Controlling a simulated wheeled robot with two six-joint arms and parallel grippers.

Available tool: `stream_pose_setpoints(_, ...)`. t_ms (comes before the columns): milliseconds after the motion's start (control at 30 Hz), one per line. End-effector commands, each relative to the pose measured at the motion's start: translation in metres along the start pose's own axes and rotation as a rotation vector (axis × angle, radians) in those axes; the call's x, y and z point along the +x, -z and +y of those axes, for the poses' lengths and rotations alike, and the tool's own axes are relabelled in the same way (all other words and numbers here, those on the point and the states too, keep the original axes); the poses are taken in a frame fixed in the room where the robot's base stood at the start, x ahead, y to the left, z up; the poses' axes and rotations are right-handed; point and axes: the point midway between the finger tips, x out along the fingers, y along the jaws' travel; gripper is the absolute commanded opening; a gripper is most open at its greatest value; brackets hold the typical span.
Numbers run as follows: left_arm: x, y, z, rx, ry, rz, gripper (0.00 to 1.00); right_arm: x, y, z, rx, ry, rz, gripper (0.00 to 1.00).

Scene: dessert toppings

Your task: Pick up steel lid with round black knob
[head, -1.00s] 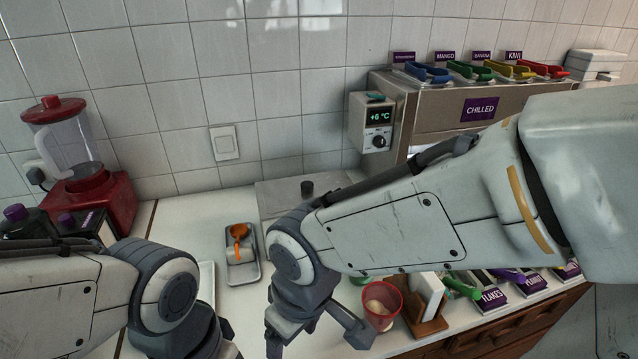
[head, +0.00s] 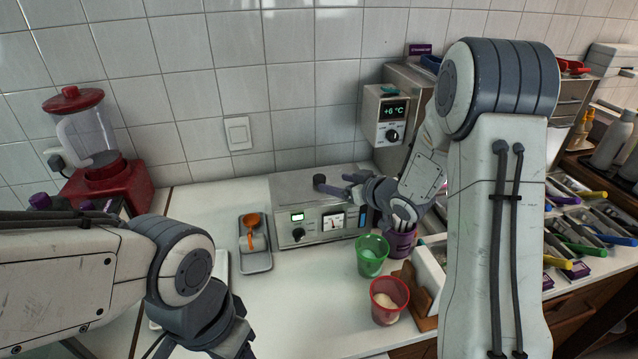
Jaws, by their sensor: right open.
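The steel lid (head: 290,188) lies flat on top of a steel appliance by the tiled wall, with its round black knob (head: 319,181) upright. My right gripper (head: 340,186) is open and empty just to the right of the knob, its fingers pointing left toward it. In this view I cannot tell whether a finger touches the knob. My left gripper (head: 222,346) is low in the picture and mostly cut off by the bottom edge, so its jaws do not show clearly.
The steel appliance (head: 328,236) has a green display and a dial. A tray (head: 256,264) with an orange scoop (head: 253,222) lies left of it. Green (head: 372,256), red (head: 387,302) and purple (head: 401,243) cups stand at right.

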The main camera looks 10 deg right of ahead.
Motion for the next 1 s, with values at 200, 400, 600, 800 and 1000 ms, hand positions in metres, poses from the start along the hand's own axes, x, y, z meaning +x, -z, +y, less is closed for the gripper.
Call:
stream_pose_setpoints(200, -0.004, 0.000, 0.000, 0.000, 0.000, 0.000, 0.50, 0.022, 0.000, 0.000, -0.002, 0.000, -0.001, 0.79)
stream_pose_setpoints(400, -0.015, 0.001, 0.001, 0.000, 0.000, 0.000, 0.50, 0.045, 0.001, 0.000, -0.001, 0.002, -0.004, 0.79)
stream_pose_setpoints(600, -0.021, 0.001, 0.002, 0.000, 0.000, 0.000, 0.50, 0.070, 0.000, 0.001, -0.001, -0.001, -0.002, 0.79)
stream_pose_setpoints(800, -0.020, 0.001, 0.002, 0.000, 0.000, 0.000, 0.50, 0.074, -0.001, 0.001, -0.002, -0.002, -0.001, 0.79)
stream_pose_setpoints(1000, -0.020, 0.001, 0.002, 0.000, 0.000, 0.000, 0.50, 0.074, -0.001, 0.001, -0.002, -0.002, -0.001, 0.37)
